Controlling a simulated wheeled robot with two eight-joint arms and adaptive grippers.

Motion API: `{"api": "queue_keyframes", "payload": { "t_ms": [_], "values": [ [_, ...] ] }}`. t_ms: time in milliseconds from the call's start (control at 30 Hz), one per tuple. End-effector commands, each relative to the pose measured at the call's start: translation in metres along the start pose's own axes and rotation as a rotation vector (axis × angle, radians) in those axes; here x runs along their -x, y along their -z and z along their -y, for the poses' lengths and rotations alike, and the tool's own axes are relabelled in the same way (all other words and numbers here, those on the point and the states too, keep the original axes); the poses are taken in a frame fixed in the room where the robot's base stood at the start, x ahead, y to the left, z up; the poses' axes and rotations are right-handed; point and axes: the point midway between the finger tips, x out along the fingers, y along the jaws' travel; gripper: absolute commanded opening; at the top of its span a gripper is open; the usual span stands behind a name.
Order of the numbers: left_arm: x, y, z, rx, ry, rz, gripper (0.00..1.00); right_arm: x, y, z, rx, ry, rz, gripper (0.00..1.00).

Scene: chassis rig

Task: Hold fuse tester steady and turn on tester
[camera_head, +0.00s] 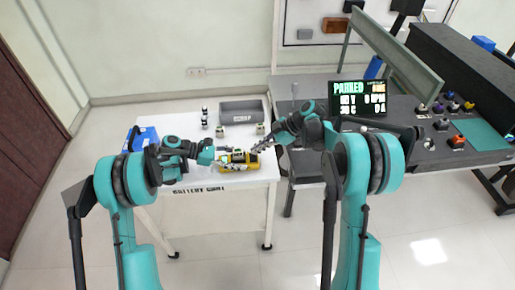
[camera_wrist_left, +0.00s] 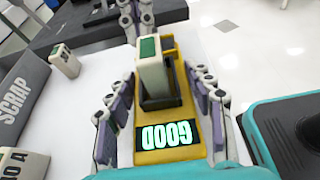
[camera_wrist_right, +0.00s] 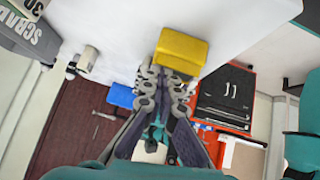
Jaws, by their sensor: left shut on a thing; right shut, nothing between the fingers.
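The fuse tester (camera_head: 240,164) is a yellow block on the white cart top. In the left wrist view the tester (camera_wrist_left: 165,154) has a lit display reading "GOOD", upside down. A white block with a green top (camera_wrist_left: 152,72) stands upright in its dark slot. My left gripper (camera_head: 219,157) is shut on the tester, with a finger along each side. My right gripper (camera_head: 257,148) is shut and empty at the tester's right end. In the right wrist view its fingertips (camera_wrist_right: 165,78) are right by the yellow end (camera_wrist_right: 181,48); I cannot tell whether they touch.
A grey scrap bin (camera_head: 242,112) stands at the back of the cart (camera_head: 180,122), with small white blocks (camera_head: 220,131) near it. A blue case (camera_head: 142,138) is at the left. A grey bench with a screen reading "PARKED" (camera_head: 358,98) is at the right.

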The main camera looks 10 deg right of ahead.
Motion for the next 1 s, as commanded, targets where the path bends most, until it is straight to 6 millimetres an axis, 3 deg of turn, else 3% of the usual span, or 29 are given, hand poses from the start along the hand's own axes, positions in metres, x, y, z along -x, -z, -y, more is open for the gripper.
{"api": "queue_keyframes", "payload": {
  "t_ms": [300,667,867,1000],
  "values": [
    [0.000,0.000,0.000,0.000,-0.001,-0.001,0.19,0.004,0.004,0.012,0.000,0.000,0.000,0.00],
    [0.000,0.000,0.000,0.000,-0.001,-0.001,0.19,0.006,0.006,0.011,0.000,0.000,0.000,0.00],
    [0.000,0.000,0.000,0.000,-0.001,-0.001,0.19,0.025,0.026,0.005,0.000,0.000,0.000,0.00],
    [0.000,0.000,0.000,0.000,-0.001,-0.001,0.19,0.056,0.031,-0.002,-0.004,-0.002,0.000,0.00]
  ]
}}
